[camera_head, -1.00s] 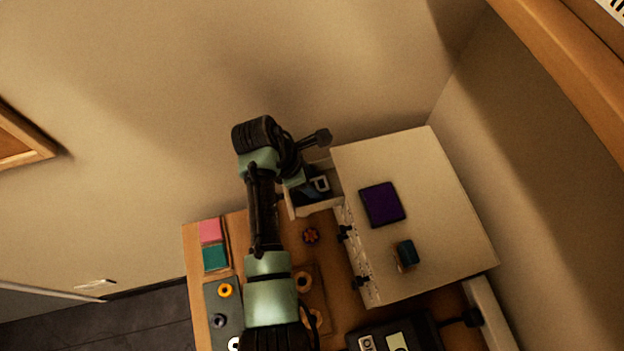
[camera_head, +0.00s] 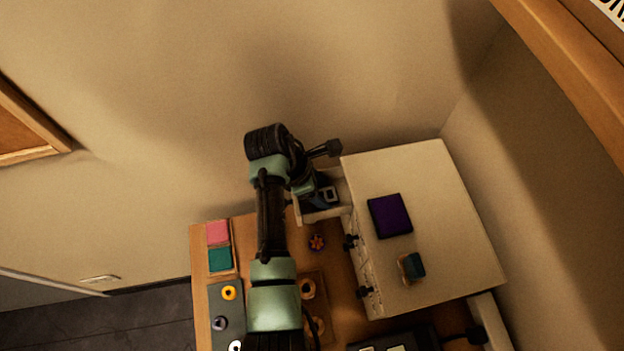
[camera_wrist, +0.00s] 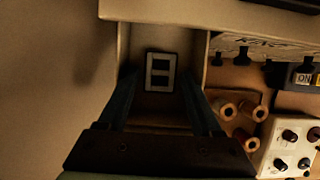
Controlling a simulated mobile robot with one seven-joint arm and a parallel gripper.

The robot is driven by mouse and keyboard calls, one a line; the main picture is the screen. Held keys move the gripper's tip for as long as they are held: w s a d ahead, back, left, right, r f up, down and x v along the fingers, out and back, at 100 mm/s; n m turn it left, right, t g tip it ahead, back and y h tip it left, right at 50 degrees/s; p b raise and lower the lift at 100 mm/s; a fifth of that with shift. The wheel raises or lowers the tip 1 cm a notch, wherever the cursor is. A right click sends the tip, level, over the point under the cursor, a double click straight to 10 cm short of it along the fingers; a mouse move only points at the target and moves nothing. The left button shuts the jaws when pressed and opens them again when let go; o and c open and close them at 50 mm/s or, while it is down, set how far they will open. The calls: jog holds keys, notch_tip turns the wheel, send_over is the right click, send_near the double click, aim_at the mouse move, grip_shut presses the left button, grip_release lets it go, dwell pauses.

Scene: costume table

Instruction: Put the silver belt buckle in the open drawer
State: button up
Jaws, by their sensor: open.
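The silver belt buckle (camera_wrist: 160,72), a small rectangular frame with a crossbar, shows inside the open drawer (camera_wrist: 204,42) in the wrist view. It appears to lie on the dark drawer floor, just beyond and between my fingertips. My gripper (camera_wrist: 158,88) is open, its two fingers apart on either side of the buckle and reaching into the drawer. In the head view the buckle (camera_head: 328,194) shows in the drawer (camera_head: 325,214) beside my gripper (camera_head: 318,187), whose fingertips are partly hidden there.
The drawer belongs to a cream cabinet (camera_head: 425,260) with a purple square (camera_head: 390,215) and a teal item (camera_head: 413,265) on top. The wall is close behind.

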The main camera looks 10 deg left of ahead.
jog(key=b+v, duration=0.1)
jog(key=v, duration=1)
jog(key=shift+r+b, duration=0.25)
jog(key=shift+b, duration=0.1)
